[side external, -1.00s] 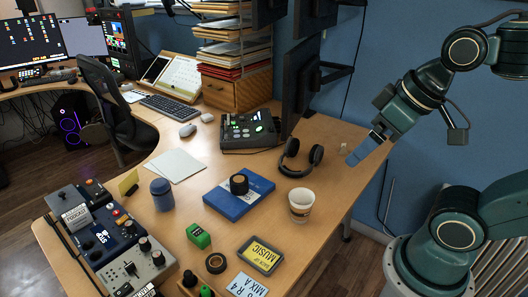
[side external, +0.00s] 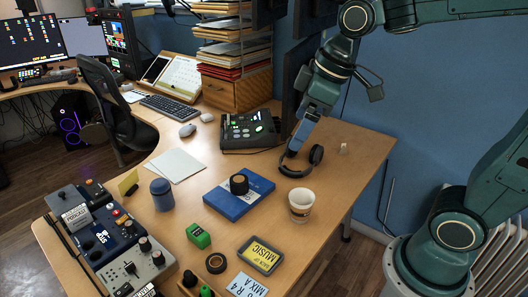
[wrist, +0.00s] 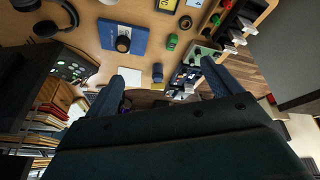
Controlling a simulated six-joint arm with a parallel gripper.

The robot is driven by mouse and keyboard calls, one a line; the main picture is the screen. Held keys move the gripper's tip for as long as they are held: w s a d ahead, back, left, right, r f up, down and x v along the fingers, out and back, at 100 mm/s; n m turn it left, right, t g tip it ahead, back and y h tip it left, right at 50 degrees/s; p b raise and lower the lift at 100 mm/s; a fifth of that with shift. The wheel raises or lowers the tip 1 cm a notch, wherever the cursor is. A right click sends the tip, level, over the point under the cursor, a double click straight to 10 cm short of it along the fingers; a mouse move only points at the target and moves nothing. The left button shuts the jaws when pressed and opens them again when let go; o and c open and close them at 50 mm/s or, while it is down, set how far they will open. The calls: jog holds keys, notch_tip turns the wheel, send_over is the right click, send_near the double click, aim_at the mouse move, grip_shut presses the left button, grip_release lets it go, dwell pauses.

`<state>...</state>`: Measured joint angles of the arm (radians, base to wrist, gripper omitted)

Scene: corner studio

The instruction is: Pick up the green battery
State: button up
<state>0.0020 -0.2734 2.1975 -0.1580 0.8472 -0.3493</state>
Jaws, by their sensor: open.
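The green battery (side external: 199,235) is a small green block with a dark top and pale marks, on the front left part of the desk. It also shows in the wrist view (wrist: 172,42), near the top and right of centre. My gripper (side external: 297,142) is open and empty, in front of the black headphones in the side view and far to the back right of the battery. In the wrist view the two blue fingers (wrist: 168,72) are spread apart, with the battery beyond them.
A blue book (side external: 232,206) with a dark roll (side external: 239,184) on it and a paper cup (side external: 301,204) stand between gripper and battery. A tape roll (side external: 216,263), a MUSIC card (side external: 261,255), a blue jar (side external: 162,195) and a control panel (side external: 149,263) surround the battery.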

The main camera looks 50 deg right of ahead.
jog(key=w+a+f+n+g, duration=0.15)
jog(key=w+f+n, duration=0.25)
jog(key=w, duration=0.5)
jog(key=n+g+y, duration=0.3)
jog(key=n, duration=0.5)
send_over(198, 231)
jog(key=d, duration=0.5)
notch_tip(198, 231, down, 22)
jog(key=r, duration=0.1)
jog(key=shift+a+f, duration=0.1)
jog(key=shift+f, duration=0.15)
jog(key=shift+x, duration=4.3)
jog(key=shift+w+a, duration=0.1)
jog(key=shift+x, duration=2.55)
jog(key=shift+w, duration=0.1)
